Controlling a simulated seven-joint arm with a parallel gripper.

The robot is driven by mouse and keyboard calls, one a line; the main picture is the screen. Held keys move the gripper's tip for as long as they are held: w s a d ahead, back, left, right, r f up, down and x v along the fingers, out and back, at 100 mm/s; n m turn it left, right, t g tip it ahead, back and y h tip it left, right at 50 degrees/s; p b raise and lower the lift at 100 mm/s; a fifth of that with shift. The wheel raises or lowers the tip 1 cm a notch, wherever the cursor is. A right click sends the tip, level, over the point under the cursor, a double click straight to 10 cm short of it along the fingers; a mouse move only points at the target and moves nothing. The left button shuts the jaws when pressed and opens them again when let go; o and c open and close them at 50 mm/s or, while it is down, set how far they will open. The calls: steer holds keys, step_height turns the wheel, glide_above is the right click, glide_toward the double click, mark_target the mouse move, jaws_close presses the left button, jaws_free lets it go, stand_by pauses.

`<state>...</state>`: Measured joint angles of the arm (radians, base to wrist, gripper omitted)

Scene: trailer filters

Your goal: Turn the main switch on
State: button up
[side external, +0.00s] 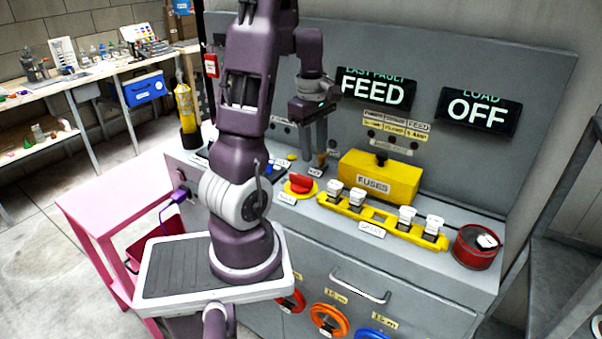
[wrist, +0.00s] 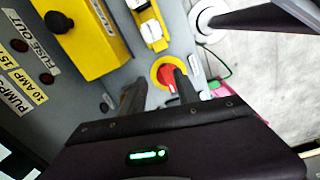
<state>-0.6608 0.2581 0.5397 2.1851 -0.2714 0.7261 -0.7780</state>
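The main switch appears to be the red rotary knob on a round yellow plate (side external: 299,185), on the grey bench top left of the fuse row. It also shows in the wrist view (wrist: 168,75). My gripper (side external: 317,165) points down, its fingers above and behind the knob in the side view. In the wrist view my gripper (wrist: 159,80) has two dark fingers apart with nothing held between them; the right finger overlaps part of the knob. I cannot tell whether it touches. The load display (side external: 478,112) reads OFF, and the fault display (side external: 374,90) reads FEED.
A yellow FUSES box (side external: 380,178) stands behind a yellow rack (side external: 358,211) with several white fuses, close right of the knob. A red round tin (side external: 477,246) sits at the bench's right end. A grey upright panel closes off the back.

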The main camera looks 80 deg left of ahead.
mark_target(301, 176)
steer(key=s+a+f+n, duration=0.2)
steer(key=a, duration=0.1)
steer(key=shift+s+f+g, duration=0.3)
steer(key=shift+s+f, duration=0.05)
step_height(301, 176, down, 6)
steer(key=shift+d+f, duration=0.1)
steer(key=shift+f, duration=0.15)
steer(key=shift+w, duration=0.1)
steer(key=shift+c, duration=0.2)
jaws_close()
